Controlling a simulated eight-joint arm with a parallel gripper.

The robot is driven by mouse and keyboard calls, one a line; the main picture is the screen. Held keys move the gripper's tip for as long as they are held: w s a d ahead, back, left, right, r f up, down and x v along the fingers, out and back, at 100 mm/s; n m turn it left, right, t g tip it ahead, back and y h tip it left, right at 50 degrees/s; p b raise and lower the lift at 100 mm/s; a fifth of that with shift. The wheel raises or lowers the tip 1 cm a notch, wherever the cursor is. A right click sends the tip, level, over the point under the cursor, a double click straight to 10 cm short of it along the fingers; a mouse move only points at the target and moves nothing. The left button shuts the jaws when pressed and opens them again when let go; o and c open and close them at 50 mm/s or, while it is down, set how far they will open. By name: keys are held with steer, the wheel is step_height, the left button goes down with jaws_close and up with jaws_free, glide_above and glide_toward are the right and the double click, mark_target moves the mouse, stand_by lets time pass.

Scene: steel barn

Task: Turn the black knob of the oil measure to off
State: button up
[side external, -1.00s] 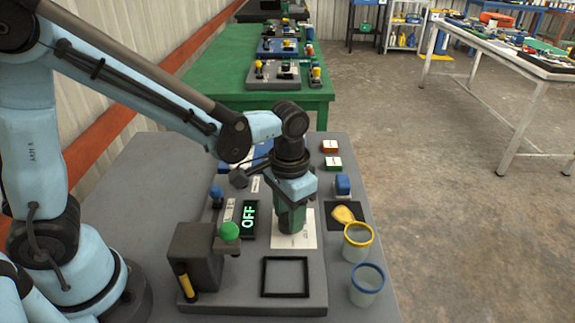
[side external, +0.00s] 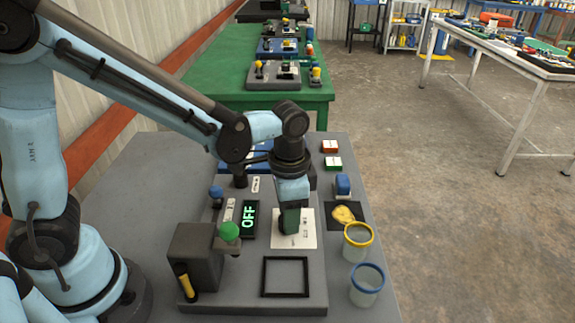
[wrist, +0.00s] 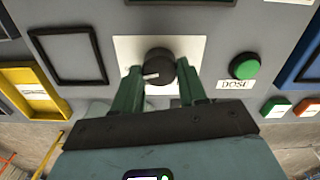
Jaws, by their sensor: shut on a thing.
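The black knob (wrist: 158,66) sits on a white plate (wrist: 195,48) and shows between the two green fingers of my gripper (wrist: 160,82) in the wrist view. A short white mark on the knob points left in that view. My gripper is shut on the knob, one finger on each side. In the side view my gripper (side external: 290,222) is low over the white plate (side external: 308,236), and its fingers hide the knob. The display (side external: 249,219) beside the plate reads OFF in green.
A green-topped post (side external: 229,232) and a grey block (side external: 196,256) stand left of my gripper. A black square frame (side external: 285,259) lies in front. Yellow-rimmed (side external: 357,240) and blue-rimmed (side external: 366,284) cups stand at right. The wrist view shows a green DOSE button (wrist: 244,66).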

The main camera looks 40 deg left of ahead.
steer(key=o, duration=1.1)
steer(key=shift+c, duration=0.2)
step_height(320, 180, up, 12)
steer(key=s+a+f+n+t, duration=0.1)
steer(key=s+a+n+t, duration=0.1)
steer(key=a, duration=0.3)
steer(key=s+a+f+n+t, duration=0.1)
steer(key=s+a+n+t, duration=0.1)
steer(key=a+n+t, duration=0.3)
steer(key=shift+s+a+f, duration=0.15)
steer(key=shift+s+f, duration=0.2)
steer(key=shift+f, duration=0.05)
